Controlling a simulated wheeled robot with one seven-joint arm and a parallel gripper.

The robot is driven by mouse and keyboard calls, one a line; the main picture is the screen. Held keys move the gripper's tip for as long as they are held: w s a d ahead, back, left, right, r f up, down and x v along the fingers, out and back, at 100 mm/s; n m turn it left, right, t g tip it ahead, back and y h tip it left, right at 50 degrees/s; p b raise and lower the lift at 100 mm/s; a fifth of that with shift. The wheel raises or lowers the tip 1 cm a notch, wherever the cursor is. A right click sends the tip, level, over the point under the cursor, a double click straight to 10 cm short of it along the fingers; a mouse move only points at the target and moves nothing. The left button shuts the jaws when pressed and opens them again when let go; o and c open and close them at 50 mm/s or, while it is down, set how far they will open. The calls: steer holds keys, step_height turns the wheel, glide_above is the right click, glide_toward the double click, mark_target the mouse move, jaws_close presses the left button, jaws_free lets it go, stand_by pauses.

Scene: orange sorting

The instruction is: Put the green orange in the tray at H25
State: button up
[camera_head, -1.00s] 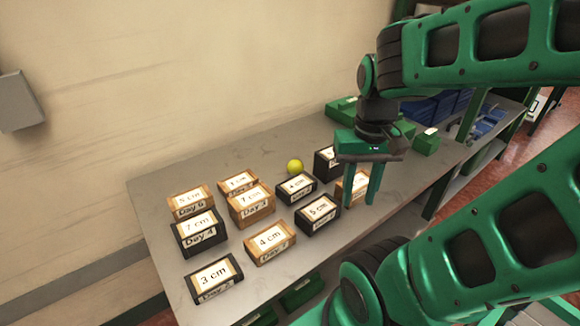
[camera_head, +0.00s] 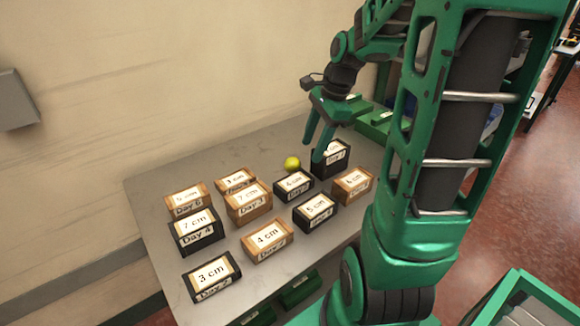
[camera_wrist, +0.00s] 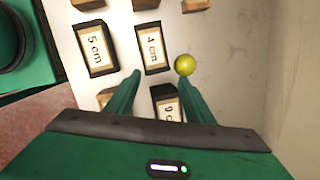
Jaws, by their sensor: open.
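The green orange (camera_head: 292,163) is a small yellow-green ball on the grey table, behind the box marked 4 cm. In the wrist view the orange (camera_wrist: 185,65) lies just beyond the tip of the right-hand finger, beside the 4 cm box. My gripper (camera_head: 312,150) is open and empty, pointing down, a little to the right of the orange and above the boxes. Its two fingers also show in the wrist view (camera_wrist: 160,82), apart with nothing held between them. I cannot read an H25 label anywhere, and I cannot tell which tray it is.
Several black and wooden boxes with size and day labels stand on the table (camera_head: 160,265), close around the orange. A black box (camera_head: 332,157) is right by my fingers. Green bins (camera_head: 375,122) stand at the back right. A green crate (camera_head: 530,300) shows at the lower right.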

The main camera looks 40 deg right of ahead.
mark_target(294, 158)
steer(key=w+f+m, duration=0.2)
steer(key=w+f, duration=0.1)
steer(key=w+f+m+y, duration=0.1)
steer(key=w+f+m, duration=0.2)
steer(key=w, duration=0.1)
steer(key=shift+w+f+t, duration=0.15)
steer(key=shift+f+t, duration=0.05)
steer(key=shift+t, duration=0.2)
steer(key=shift+d+x, duration=0.15)
steer(key=shift+x, duration=1.1)
steer(key=shift+d+x, duration=0.15)
steer(key=shift+x, duration=1.15)
steer(key=shift+f, duration=0.1)
steer(key=c, duration=0.8)
steer(key=shift+c, duration=0.2)
